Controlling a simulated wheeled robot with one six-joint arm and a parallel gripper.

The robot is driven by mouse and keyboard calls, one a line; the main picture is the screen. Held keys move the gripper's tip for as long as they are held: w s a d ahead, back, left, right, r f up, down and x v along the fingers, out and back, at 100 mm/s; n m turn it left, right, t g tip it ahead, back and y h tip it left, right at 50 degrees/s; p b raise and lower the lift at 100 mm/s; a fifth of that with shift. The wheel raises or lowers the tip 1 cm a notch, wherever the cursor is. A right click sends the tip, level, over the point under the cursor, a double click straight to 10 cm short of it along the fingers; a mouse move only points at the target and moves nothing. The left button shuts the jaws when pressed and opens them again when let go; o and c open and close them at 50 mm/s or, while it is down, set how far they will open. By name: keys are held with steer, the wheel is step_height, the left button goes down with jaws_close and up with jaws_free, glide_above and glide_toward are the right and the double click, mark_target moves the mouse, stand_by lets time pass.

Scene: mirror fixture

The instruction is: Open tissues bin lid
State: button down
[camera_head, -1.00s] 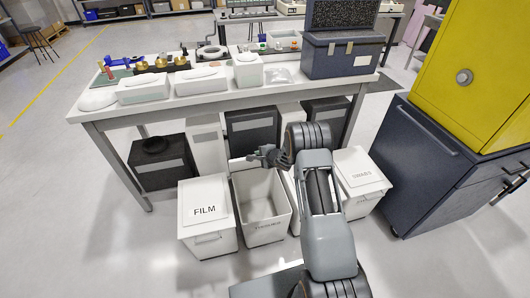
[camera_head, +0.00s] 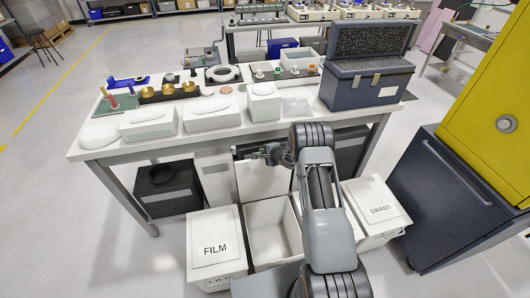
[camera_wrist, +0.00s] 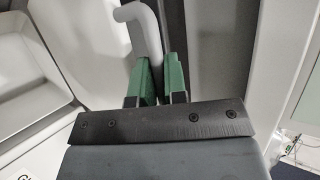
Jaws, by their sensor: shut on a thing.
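The tissues bin (camera_head: 268,250) is a white open-topped bin between the film bin and the swabs bin. Its inside shows empty, and its front label is out of view behind my base. A white panel (camera_head: 262,182) stands steeply behind the opening and looks like its raised lid. My gripper (camera_head: 252,153) is above the panel, near the table's front edge. In the wrist view, my gripper (camera_wrist: 160,75) has green-padded fingers shut on a curved grey handle (camera_wrist: 148,30). The handle's join to the lid is hidden.
The film bin (camera_head: 215,245) stands at left and the swabs bin (camera_head: 377,210) at right, both lidded. The white table (camera_head: 215,146) with boxes overhangs the dark bins behind. A dark cabinet (camera_head: 445,200) bounds the right. Floor is free at left.

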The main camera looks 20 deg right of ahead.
steer(key=shift+w+a, duration=0.15)
steer(key=c, duration=1.4)
jaws_free()
steer(key=shift+o, duration=1)
steer(key=shift+d, duration=0.2)
steer(key=v, duration=1.4)
steer(key=shift+a, duration=0.1)
